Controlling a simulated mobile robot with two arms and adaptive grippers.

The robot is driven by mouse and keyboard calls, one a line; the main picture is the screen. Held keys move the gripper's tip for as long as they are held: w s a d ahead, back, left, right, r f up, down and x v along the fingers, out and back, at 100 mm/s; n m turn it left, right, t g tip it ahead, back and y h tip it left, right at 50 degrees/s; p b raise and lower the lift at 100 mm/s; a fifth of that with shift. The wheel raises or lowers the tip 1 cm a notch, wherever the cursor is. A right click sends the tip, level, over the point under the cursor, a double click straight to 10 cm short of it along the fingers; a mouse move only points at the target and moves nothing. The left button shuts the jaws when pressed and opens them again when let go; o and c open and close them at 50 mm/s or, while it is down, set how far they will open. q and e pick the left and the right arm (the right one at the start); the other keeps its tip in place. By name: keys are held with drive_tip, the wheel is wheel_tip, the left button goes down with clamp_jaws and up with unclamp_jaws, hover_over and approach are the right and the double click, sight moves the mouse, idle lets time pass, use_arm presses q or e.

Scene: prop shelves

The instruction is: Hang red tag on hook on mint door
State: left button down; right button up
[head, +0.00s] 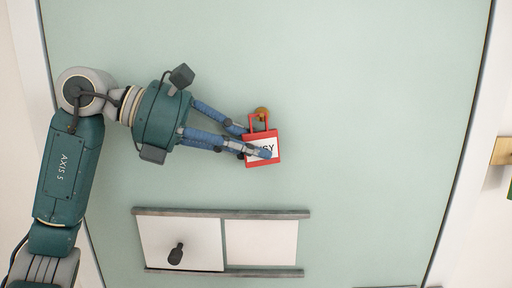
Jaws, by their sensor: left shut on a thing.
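The red tag (262,160) has a white label with dark letters, partly covered by my fingers, and a red loop at its top. My left gripper (256,144) is shut on the red tag and holds it in front of the mint door (370,130). The hook (262,112) is a small brass-coloured piece on the door, right at the top of the tag's loop. I cannot tell whether the loop is around the hook or only in front of it. My right gripper is not in view.
Below the tag, a sliding panel (190,243) with a dark knob (176,254) sits between two grey rails on the door. A brass piece (502,151) is on the wall at the right edge. The door's right half is clear.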

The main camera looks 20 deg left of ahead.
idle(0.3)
use_arm(q)
drive_tip(key=c, duration=2)
unclamp_jaws()
drive_tip(key=shift+a, duration=0.1)
drive_tip(key=o, duration=0.3)
drive_tip(key=shift+s+a, duration=0.1)
drive_tip(key=shift+a, duration=0.05)
drive_tip(key=shift+o, duration=0.2)
drive_tip(key=shift+a, duration=0.1)
drive_tip(key=shift+r, duration=0.1)
